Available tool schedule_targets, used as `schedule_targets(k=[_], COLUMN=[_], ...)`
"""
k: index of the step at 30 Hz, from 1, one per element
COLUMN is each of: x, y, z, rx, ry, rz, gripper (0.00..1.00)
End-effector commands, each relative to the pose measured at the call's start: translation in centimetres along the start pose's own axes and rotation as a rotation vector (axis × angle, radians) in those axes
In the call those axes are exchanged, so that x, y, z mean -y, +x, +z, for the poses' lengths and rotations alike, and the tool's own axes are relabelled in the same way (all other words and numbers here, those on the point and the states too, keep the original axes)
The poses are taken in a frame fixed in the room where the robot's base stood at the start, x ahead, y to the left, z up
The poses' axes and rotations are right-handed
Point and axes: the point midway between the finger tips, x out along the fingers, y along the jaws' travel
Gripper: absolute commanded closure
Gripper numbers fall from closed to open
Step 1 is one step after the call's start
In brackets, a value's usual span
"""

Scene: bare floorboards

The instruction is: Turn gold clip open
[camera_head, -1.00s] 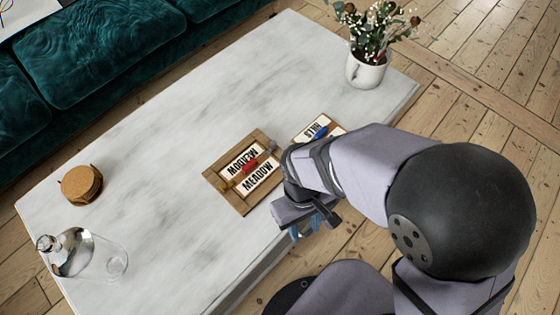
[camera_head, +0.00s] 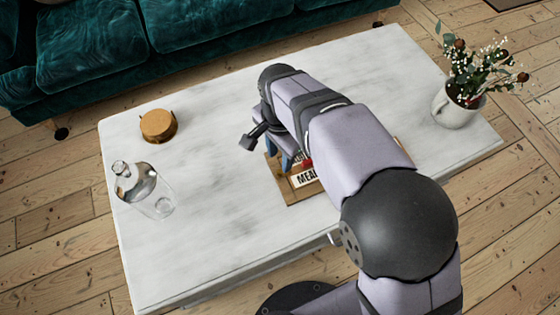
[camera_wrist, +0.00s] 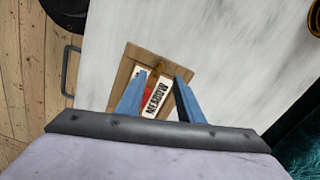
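A wooden board (camera_head: 293,197) with white word cards lies on the marble table, partly under my arm. In the wrist view, the board (camera_wrist: 122,73) shows a gold clip (camera_wrist: 159,68) near its upper edge, ahead of and between my fingertips. A red clip (camera_wrist: 147,93) sits nearer on the board, partly behind the left finger; it also shows in the head view (camera_head: 308,163). My gripper (camera_wrist: 160,72) is open and empty above the board, blue fingers apart. In the head view my gripper hides the gold clip. Whether the clip is turned is too small to tell.
A vase of flowers (camera_head: 457,105) stands at the right. Bare marble (camera_head: 215,150) lies left of the board. A green sofa (camera_head: 190,50) is behind the table.

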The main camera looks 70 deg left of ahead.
Motion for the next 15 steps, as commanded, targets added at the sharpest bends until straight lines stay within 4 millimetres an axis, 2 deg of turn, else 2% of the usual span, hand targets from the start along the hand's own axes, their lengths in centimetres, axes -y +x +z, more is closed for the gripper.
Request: schedule_targets(k=[8, 15], x=[0.0, -0.1], y=[0.4, 2.9], z=[0.0, 0.0], rx=[0.000, 0.000], ry=[0.027, 0.025], rz=[0.000, 0.001], gripper=[0.66, 0.66])
